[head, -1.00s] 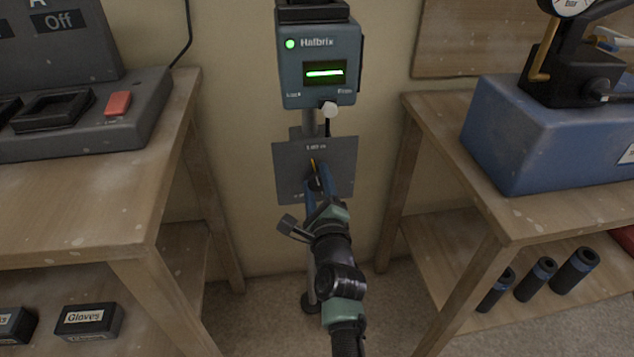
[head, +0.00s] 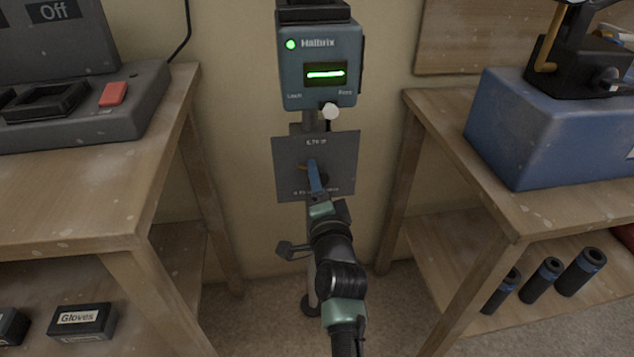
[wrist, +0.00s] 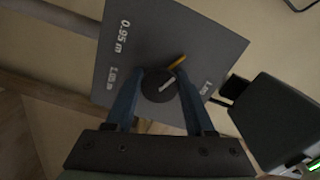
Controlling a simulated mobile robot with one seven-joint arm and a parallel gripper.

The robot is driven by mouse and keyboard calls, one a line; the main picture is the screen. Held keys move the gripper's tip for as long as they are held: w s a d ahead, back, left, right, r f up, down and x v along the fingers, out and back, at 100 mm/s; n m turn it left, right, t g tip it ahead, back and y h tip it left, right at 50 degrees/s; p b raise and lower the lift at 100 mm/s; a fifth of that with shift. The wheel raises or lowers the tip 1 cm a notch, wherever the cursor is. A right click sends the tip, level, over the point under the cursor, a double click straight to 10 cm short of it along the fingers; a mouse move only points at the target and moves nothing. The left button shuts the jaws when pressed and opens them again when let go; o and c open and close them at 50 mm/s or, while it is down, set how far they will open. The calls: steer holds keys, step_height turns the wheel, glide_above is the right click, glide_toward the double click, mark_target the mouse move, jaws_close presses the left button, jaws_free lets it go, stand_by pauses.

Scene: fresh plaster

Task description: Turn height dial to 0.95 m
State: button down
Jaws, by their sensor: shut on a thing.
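The height dial (wrist: 158,88) is a dark round knob with a white line and a yellow pointer (wrist: 178,62). It sits on a grey plate (head: 342,150). A "0.95 m" label (wrist: 122,38) is at the plate's upper left in the wrist view, with another label below it and one at the right, both hard to read. The pointer aims up and right there, between the 0.95 m label and the right-hand label. My gripper (wrist: 163,73) has its blue fingers shut on the dial, one on each side. In the head view my gripper (head: 313,172) partly hides the dial.
A Halbrix box (head: 320,65) with a lit green display hangs above the plate, with a pale knob (head: 330,111) under it. Wooden benches stand on the left (head: 110,205) and right (head: 490,180).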

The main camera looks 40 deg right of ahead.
steer(key=n, duration=0.1)
steer(key=n+b, duration=0.1)
steer(key=n, duration=0.1)
steer(key=shift+f+n, duration=0.2)
steer(key=shift+n, duration=0.1)
steer(key=n+b, duration=0.2)
steer(key=n, duration=0.2)
steer(key=shift+d+n, duration=0.1)
steer(key=shift+n, duration=0.2)
steer(key=n+b, duration=0.1)
steer(key=n, duration=0.3)
steer(key=shift+s, duration=0.1)
steer(key=shift+d+n+b, duration=0.1)
steer(key=shift+n+b, duration=0.5)
steer(key=shift+n, duration=1.6)
steer(key=shift+c, duration=1.3)
jaws_free()
